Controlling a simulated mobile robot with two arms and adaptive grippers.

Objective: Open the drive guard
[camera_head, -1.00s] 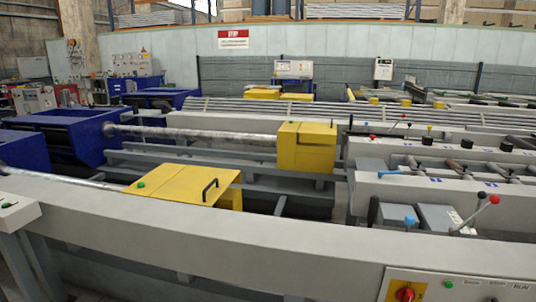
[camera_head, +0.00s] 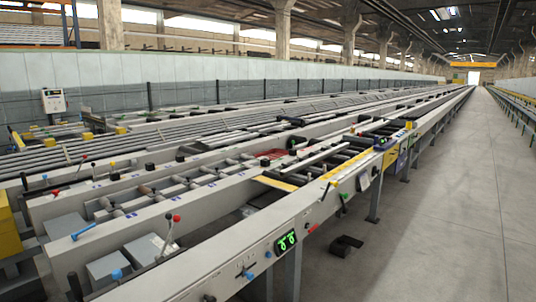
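Part of a yellow box-like cover (camera_head: 8,232) shows at the left edge of the head view, cut off by the frame. I cannot tell whether it is the drive guard. No yellow lid with a black handle is in view now. Neither of my grippers is in view.
A dark block (camera_head: 346,246) lies on the floor. The concrete aisle (camera_head: 465,200) at right is clear.

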